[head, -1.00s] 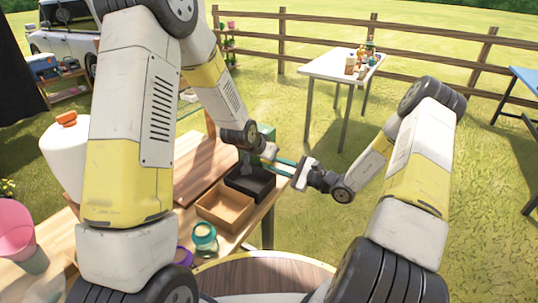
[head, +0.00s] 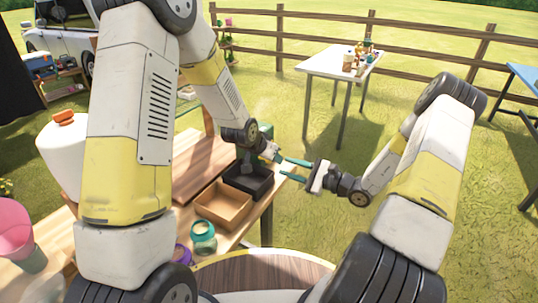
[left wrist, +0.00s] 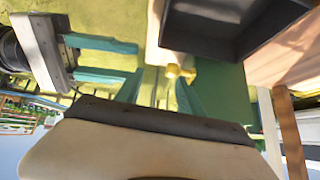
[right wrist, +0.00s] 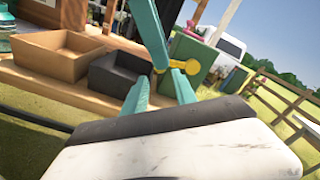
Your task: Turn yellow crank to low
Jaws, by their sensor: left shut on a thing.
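The yellow crank (right wrist: 183,66) is on a green box (right wrist: 194,55) at the table's edge. In the left wrist view the crank (left wrist: 180,71) shows between my left fingertips, against the green box (left wrist: 222,90). My left gripper (left wrist: 163,80) is shut on the crank, though the exact contact is hard to see. In the head view my left gripper (head: 273,154) hides the crank. My right gripper (head: 294,170) is open and empty, its teal fingers apart, just right of the left gripper. The right wrist view shows its fingers (right wrist: 160,88) in front of the crank.
A black tray (head: 248,181) and a brown wooden tray (head: 223,206) sit on the table beside the box. A teal jar (head: 203,237) stands nearer. A white table (head: 338,62) stands farther back on the grass. The two grippers are close together.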

